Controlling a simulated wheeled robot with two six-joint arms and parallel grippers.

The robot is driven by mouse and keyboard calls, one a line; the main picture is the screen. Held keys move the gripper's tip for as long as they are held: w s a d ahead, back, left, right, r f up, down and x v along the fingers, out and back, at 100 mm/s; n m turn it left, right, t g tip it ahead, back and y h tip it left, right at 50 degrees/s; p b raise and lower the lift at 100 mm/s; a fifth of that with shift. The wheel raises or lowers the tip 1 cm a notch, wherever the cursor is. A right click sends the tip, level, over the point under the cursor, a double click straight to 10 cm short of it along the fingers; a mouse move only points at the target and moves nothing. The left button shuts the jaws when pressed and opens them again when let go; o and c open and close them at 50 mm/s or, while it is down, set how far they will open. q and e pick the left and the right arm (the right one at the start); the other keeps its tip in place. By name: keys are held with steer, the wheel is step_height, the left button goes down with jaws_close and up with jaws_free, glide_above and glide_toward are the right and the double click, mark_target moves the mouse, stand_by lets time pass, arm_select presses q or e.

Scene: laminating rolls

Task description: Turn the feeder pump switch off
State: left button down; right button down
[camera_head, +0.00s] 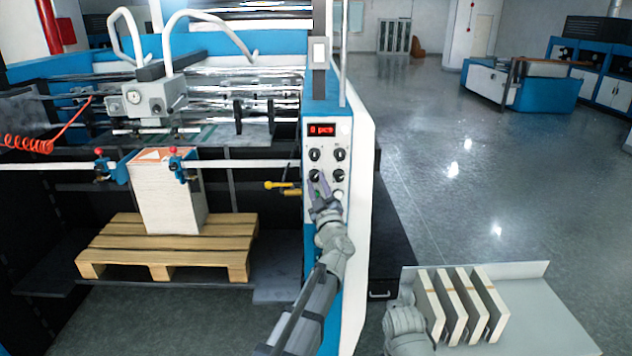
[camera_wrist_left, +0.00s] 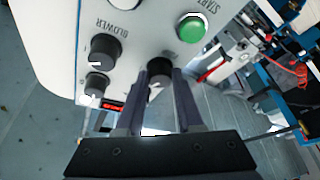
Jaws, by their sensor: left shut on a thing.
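The control panel (camera_head: 327,140) stands on the machine's blue and white end, with a red display and two rows of dark knobs. My left gripper (camera_head: 319,184) reaches up to the lower left knob in the head view. In the left wrist view, my left gripper (camera_wrist_left: 160,92) is shut on a black rotary switch (camera_wrist_left: 160,70), one finger on each side. The label by this switch is partly hidden and cannot be read. The knob labelled BLOWER (camera_wrist_left: 105,50) is beside it, outside the fingers. The green START button (camera_wrist_left: 191,27) is clear of the fingers.
A yellow handle (camera_head: 282,185) sticks out left of the panel. A wooden pallet (camera_head: 165,245) bears a white paper stack (camera_head: 168,198). At the lower right, several pale blocks (camera_head: 460,305) stand on a grey tray (camera_head: 535,300), beside part of my right arm. Open floor lies to the right.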

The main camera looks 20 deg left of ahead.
arm_select(q)
steer(key=n, duration=0.2)
steer(key=n+g+y+p, duration=0.1)
steer(key=n, duration=0.1)
steer(key=n+g+p, duration=0.1)
steer(key=n, duration=0.1)
steer(key=shift+w+d+r+y, duration=0.1)
steer(key=shift+d+r+y, duration=0.05)
steer(key=shift+r+y, duration=0.15)
steer(key=shift+f+n+p, duration=0.1)
steer(key=shift+n+p, duration=0.2)
steer(key=shift+p, duration=0.05)
steer(key=c, duration=0.5)
jaws_free()
steer(key=shift+c, duration=0.2)
steer(key=b+v, duration=0.1)
steer(key=v, duration=0.7)
steer(key=shift+r, duration=0.2)
